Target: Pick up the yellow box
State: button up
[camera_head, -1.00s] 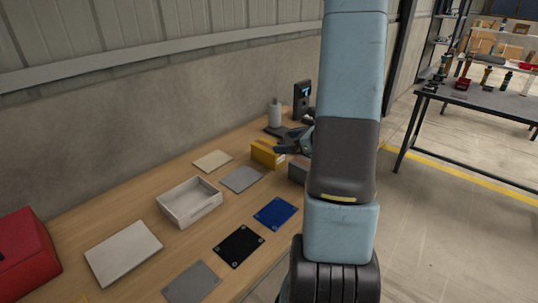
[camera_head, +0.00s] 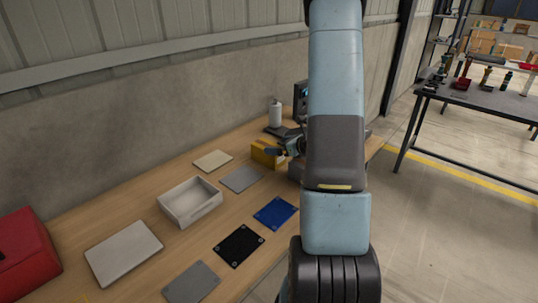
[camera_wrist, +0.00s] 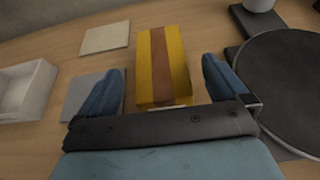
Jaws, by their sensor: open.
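The yellow box (camera_wrist: 146,68) with a brown stripe along its top lies on the wooden table in the wrist view. It also shows in the head view (camera_head: 261,154), partly hidden by my gripper. My gripper (camera_wrist: 160,88) is open in the wrist view, with one blue finger to the left of the box and one to the right. The near end of the box reaches between the fingers. I see gaps between the box and both fingers. How high the fingers are above the table is hard to tell.
A white tray (camera_head: 190,213) stands left of the box. Flat grey (camera_head: 241,179), blue (camera_head: 275,213) and black (camera_head: 239,253) plates lie nearby. A dark round plate (camera_wrist: 285,82) is close to the right finger. A white bottle (camera_head: 276,115) stands behind, near the wall.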

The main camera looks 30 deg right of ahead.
aim_at(266, 144)
jog(key=x, duration=0.5)
jog(key=c, duration=1.4)
jog(key=shift+r, duration=0.1)
